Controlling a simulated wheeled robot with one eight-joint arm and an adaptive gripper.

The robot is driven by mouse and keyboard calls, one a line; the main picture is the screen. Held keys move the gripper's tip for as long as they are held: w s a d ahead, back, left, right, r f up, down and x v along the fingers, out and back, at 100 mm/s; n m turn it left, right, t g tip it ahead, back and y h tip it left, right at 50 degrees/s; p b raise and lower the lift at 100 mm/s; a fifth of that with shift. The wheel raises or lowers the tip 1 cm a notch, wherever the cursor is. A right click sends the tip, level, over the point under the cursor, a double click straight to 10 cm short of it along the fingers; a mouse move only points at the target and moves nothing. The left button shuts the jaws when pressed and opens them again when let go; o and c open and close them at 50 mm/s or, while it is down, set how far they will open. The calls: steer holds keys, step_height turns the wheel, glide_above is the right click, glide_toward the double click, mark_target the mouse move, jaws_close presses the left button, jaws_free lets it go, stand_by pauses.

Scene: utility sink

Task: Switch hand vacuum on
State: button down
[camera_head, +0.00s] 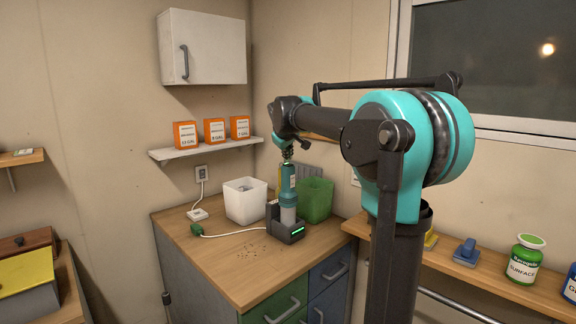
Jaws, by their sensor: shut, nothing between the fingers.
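The hand vacuum (288,187) is a slim upright body, teal above and pale grey below. My gripper (288,156) points down at the top of the vacuum and looks shut. Its fingertips are small and dark here, and I cannot tell whether they touch the vacuum. The vacuum's switch cannot be made out.
A white bin (245,201) stands left of the vacuum, a green bin (317,201) behind right. Orange boxes (214,131) sit on a shelf (195,151) above.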

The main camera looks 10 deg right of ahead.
mark_target(288, 165)
steer(key=shift+r, duration=0.1)
steer(key=shift+r, duration=2.9)
